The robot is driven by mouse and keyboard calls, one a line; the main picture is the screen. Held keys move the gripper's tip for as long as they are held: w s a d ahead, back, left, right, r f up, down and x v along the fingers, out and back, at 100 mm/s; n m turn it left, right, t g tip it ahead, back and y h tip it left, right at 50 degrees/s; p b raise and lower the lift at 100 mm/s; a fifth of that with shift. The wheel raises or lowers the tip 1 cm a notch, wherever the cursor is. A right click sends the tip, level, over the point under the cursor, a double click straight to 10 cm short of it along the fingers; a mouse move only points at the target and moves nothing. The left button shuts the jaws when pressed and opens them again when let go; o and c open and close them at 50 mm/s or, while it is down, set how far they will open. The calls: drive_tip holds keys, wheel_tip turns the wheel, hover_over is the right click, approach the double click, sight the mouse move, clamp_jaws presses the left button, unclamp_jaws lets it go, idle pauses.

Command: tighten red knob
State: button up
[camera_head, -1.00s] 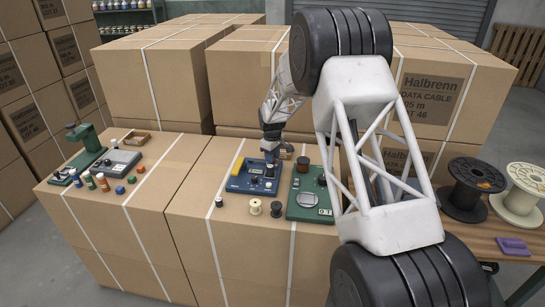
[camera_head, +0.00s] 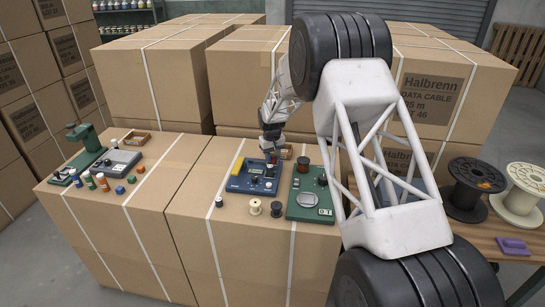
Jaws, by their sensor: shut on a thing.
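A blue device (camera_head: 243,183) with a dark panel and small knobs lies on the large cardboard box in front of me. My gripper (camera_head: 273,156) is over its back right part, pointing down. A small red knob (camera_head: 273,160) shows at the fingertips, and the jaws are shut on it. It appears to be at or just above the device's top face; the contact is too small to make out.
A green device (camera_head: 309,203) with a round dial stands close on the right. Small spools (camera_head: 256,207) stand in front of the blue device, and a yellow piece (camera_head: 238,165) is at its left. More devices and coloured spools (camera_head: 103,181) occupy the left box.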

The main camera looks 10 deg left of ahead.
sight(272, 156)
drive_tip(key=m, duration=0.5)
drive_tip(key=shift+m, duration=0.4)
drive_tip(key=m, duration=0.5)
drive_tip(key=shift+m, duration=0.4)
drive_tip(key=o, duration=0.9)
drive_tip(key=shift+o, duration=0.2)
drive_tip(key=shift+r, duration=0.1)
drive_tip(key=shift+w+a+r, duration=0.1)
drive_tip(key=shift+a+r, duration=0.05)
drive_tip(key=shift+r, duration=3.65)
